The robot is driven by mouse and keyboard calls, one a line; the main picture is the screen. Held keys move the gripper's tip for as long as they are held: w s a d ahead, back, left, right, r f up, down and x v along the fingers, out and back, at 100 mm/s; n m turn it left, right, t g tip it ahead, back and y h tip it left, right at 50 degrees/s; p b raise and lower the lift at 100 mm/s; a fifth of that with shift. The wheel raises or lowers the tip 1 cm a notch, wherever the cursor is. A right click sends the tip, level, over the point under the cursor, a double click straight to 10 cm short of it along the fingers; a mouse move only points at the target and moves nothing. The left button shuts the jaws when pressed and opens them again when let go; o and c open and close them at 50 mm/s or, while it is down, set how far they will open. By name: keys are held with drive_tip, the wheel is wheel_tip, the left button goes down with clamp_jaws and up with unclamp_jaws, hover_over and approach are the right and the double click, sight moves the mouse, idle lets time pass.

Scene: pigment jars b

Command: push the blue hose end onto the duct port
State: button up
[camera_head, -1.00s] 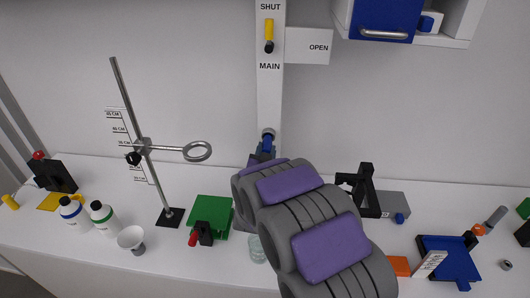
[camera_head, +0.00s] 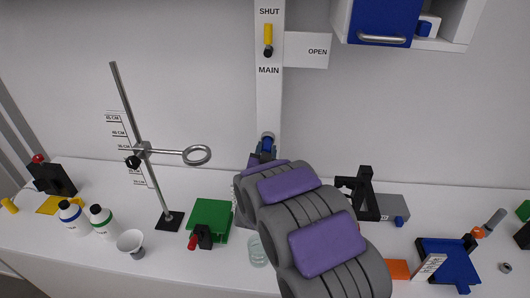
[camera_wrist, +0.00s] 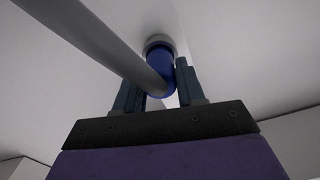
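The blue hose end (camera_wrist: 160,75) is a short blue cylinder on a grey hose (camera_wrist: 100,42) that crosses the wrist view from upper left. It sits between the two fingers of my gripper (camera_wrist: 160,88), which look closed on its sides. The duct port (camera_wrist: 160,42) is a round grey collar right beyond the blue end. The two look in line and touching or nearly so; I cannot tell how far one is over the other. In the head view the blue end (camera_head: 267,144) shows small below the white column, and my arm hides most of the gripper.
A white column (camera_head: 269,100) with a yellow-handled lever (camera_head: 268,38) stands behind. A ring stand (camera_head: 150,160), bottles and a green tray (camera_head: 210,218) are left of my arm. A black bracket (camera_head: 366,195) and a blue tray (camera_head: 450,262) are right.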

drive_tip(key=o, duration=0.4)
drive_tip(key=shift+s+a+f+b, duration=0.1)
drive_tip(key=shift+s+a+b, duration=0.05)
drive_tip(key=shift+s+b, duration=2.35)
drive_tip(key=shift+s+a+f+b, duration=0.1)
drive_tip(key=shift+s+b, duration=1.5)
drive_tip(key=shift+s, duration=1.65)
drive_tip(key=shift+s+a+b, duration=0.15)
drive_tip(key=shift+s+b, duration=1.9)
drive_tip(key=shift+s, duration=0.85)
